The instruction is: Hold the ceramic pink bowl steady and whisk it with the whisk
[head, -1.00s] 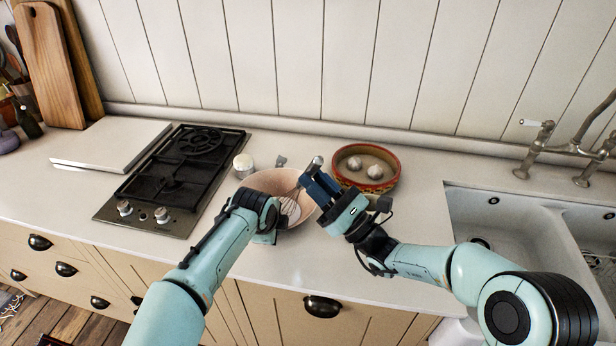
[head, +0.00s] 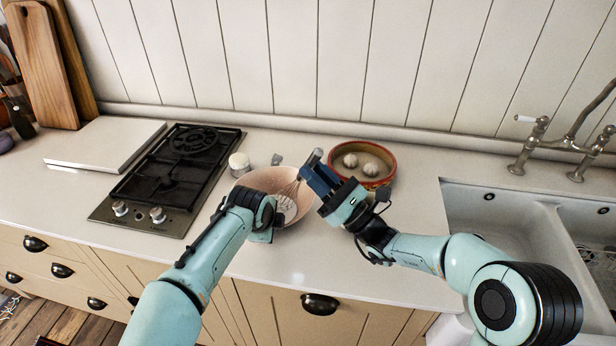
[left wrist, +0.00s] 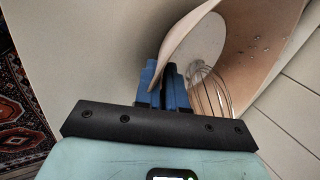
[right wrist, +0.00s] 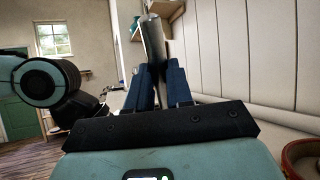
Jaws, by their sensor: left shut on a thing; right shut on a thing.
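The pink ceramic bowl (head: 262,180) stands on the counter. My left gripper (head: 262,222) is at its near left side; in the left wrist view the blue fingers (left wrist: 168,88) are shut on the bowl's rim (left wrist: 185,40). My right gripper (head: 312,175) is above the bowl's right side, shut on the whisk's handle (right wrist: 153,40). The whisk (head: 290,188) slants down to the left, its wire head inside the bowl. The wires (left wrist: 210,90) also show in the left wrist view, near pale contents in the bowl. Part of the bowl is hidden behind my left gripper.
A red-rimmed round dish (head: 388,157) with two pale round things stands just behind my right gripper. A small white jar (head: 239,165) is behind the bowl at left. The gas hob (head: 175,180) lies left, the sink (head: 480,220) right. The counter's front middle is clear.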

